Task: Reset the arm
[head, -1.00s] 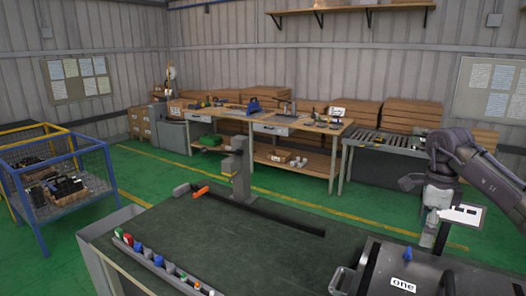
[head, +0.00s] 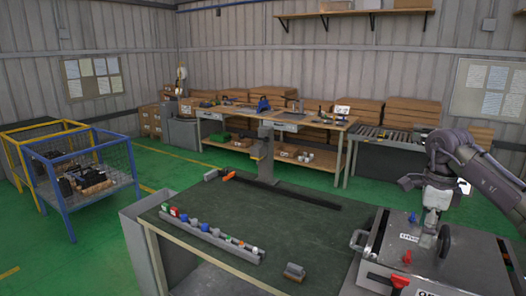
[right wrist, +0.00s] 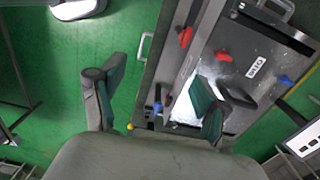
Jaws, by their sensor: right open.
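My right arm comes in from the right in the head view, and its gripper (head: 430,236) points down over a grey metal box with a label (head: 410,240). In the right wrist view the gripper (right wrist: 155,100) has its two fingers wide apart with nothing between them. The right finger overlaps the view of the box (right wrist: 250,65), near a black handle; whether it touches cannot be told. Red clamps (right wrist: 223,56) and a blue knob (right wrist: 286,79) show on the box. My left gripper is in neither view.
A blue wire cart (head: 135,185) stands left. Workbenches line the back. Green floor lies between.

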